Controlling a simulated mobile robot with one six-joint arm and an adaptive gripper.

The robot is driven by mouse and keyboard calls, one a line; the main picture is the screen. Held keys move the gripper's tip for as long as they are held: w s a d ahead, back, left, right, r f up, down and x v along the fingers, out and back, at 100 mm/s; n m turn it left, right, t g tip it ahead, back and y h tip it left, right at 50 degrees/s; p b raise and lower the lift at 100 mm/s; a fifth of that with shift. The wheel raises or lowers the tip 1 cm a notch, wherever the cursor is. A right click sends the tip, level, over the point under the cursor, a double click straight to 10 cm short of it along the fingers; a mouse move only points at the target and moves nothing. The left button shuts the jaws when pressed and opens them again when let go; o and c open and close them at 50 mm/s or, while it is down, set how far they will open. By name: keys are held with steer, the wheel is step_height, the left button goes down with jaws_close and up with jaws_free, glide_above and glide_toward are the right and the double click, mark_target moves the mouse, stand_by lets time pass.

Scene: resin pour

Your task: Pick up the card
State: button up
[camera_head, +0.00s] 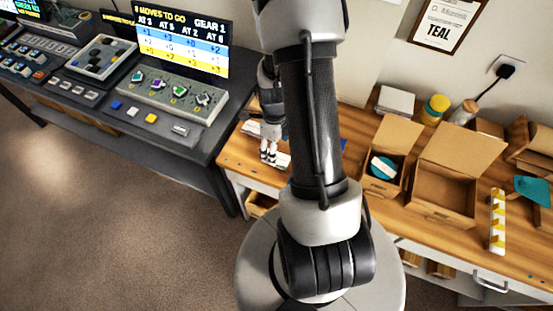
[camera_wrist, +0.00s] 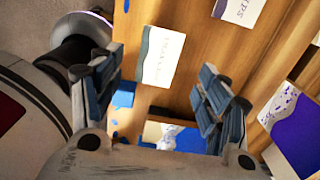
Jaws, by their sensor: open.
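My gripper (camera_wrist: 158,82) is open in the wrist view, with one finger at the left and one at the right. A white card (camera_wrist: 160,57) with faint lettering lies on the wooden bench, seen between and beyond the fingertips; nothing is held. A second white card (camera_wrist: 238,10) with lettering lies at the top edge. Blue-and-white pieces lie at the right (camera_wrist: 298,132) and low between the fingers (camera_wrist: 172,137). In the head view my gripper (camera_head: 268,153) is over the bench's left end, by a white piece (camera_head: 282,160). My arm hides part of the bench.
On the wooden bench (camera_head: 420,217) stand a small open carton (camera_head: 385,150) with a teal-lidded item, a larger open carton (camera_head: 445,195) and a yellow-and-white strip (camera_head: 497,220). A dark console desk (camera_head: 120,120) with screens adjoins at the left. A clipboard (camera_head: 440,22) reading TEAL hangs on the wall.

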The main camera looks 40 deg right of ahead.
steer(key=shift+w+a+f+b, duration=0.1)
steer(key=shift+f+b, duration=0.65)
steer(key=shift+f, duration=1.6)
steer(key=shift+f, duration=0.25)
steer(key=c, duration=0.7)
